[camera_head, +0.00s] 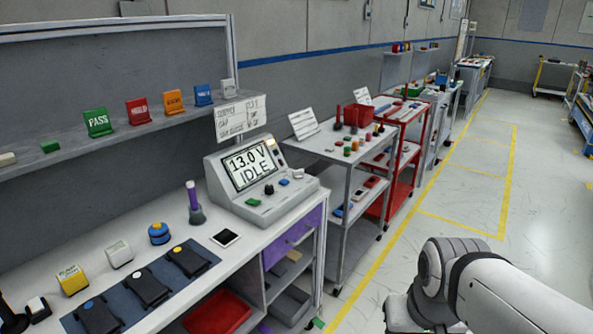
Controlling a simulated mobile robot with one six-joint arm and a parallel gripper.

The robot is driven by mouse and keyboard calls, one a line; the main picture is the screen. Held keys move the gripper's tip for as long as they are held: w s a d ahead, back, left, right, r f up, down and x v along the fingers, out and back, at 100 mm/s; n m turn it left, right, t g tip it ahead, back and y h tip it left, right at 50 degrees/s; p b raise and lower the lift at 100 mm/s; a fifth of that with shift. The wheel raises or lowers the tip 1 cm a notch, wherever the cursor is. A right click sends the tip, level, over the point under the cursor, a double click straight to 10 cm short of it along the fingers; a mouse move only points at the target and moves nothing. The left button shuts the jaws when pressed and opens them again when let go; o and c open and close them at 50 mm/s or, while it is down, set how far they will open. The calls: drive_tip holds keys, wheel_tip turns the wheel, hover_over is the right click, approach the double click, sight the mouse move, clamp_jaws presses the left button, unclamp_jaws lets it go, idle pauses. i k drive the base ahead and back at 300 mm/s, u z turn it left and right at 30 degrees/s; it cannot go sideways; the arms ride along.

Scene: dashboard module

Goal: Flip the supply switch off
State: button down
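The grey supply unit (232,190) stands on the white workbench left of centre. Its tilted display (249,165) reads "13.0 V" and "IDLE". Its lower front panel carries a black control (268,189), a blue one (284,182), a red-topped one (298,174) and a flat green one (253,202). Which of these is the supply switch, and its position, is too small to tell. My white and grey arm shows at the bottom right, over the floor and well apart from the supply. My gripper is out of view.
The workbench (215,262) holds a blue mat (124,309) with several black devices, coloured blocks and a purple-topped bottle (193,205). A shelf with coloured signs runs above its left part. A grey cart (333,150) and red cart (410,115) stand behind.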

sight(251, 201)
drive_tip(key=u, duration=0.1)
drive_tip(key=i, duration=1.35)
drive_tip(key=u, duration=0.7)
